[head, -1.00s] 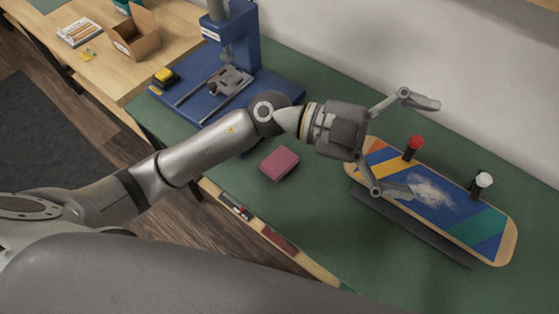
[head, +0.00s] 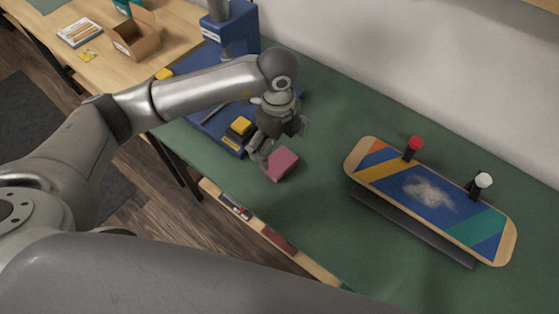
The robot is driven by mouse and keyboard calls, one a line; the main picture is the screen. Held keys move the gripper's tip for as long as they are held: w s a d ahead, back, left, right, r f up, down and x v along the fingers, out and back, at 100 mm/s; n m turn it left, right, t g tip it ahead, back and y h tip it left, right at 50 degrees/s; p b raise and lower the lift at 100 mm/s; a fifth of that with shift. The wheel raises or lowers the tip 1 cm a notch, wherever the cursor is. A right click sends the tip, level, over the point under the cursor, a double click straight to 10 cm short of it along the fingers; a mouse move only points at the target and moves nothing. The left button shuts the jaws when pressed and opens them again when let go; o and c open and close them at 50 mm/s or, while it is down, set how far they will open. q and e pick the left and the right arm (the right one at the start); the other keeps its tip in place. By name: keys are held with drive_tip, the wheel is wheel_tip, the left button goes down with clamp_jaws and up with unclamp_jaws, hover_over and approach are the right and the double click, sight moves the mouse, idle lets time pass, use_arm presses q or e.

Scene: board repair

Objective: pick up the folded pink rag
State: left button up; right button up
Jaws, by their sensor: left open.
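The folded pink rag (head: 282,164) lies on the green mat on the bench, a small thick block near the bench's front edge. My left gripper (head: 281,145) hangs over the rag's far left side and points down. Its fingers are apart, and nothing shows between them. One finger overlaps the rag's left edge in the picture; I cannot tell whether it touches. My right gripper is out of view.
A blue press (head: 236,25) stands behind my left arm, with a yellow-and-black block (head: 240,127) near its base. A skateboard deck (head: 430,198) with red and white knobs lies to the right. The green mat (head: 310,225) in front of it is clear.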

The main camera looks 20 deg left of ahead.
sight(278, 160)
use_arm(q)
drive_tip(key=f, duration=0.4)
drive_tip(key=f+p, duration=0.1)
drive_tip(key=f, duration=0.2)
drive_tip(key=shift+w+a+f, duration=0.1)
drive_tip(key=shift+w+a, duration=0.05)
drive_tip(key=shift+w, duration=0.25)
drive_tip(key=c, duration=0.8)
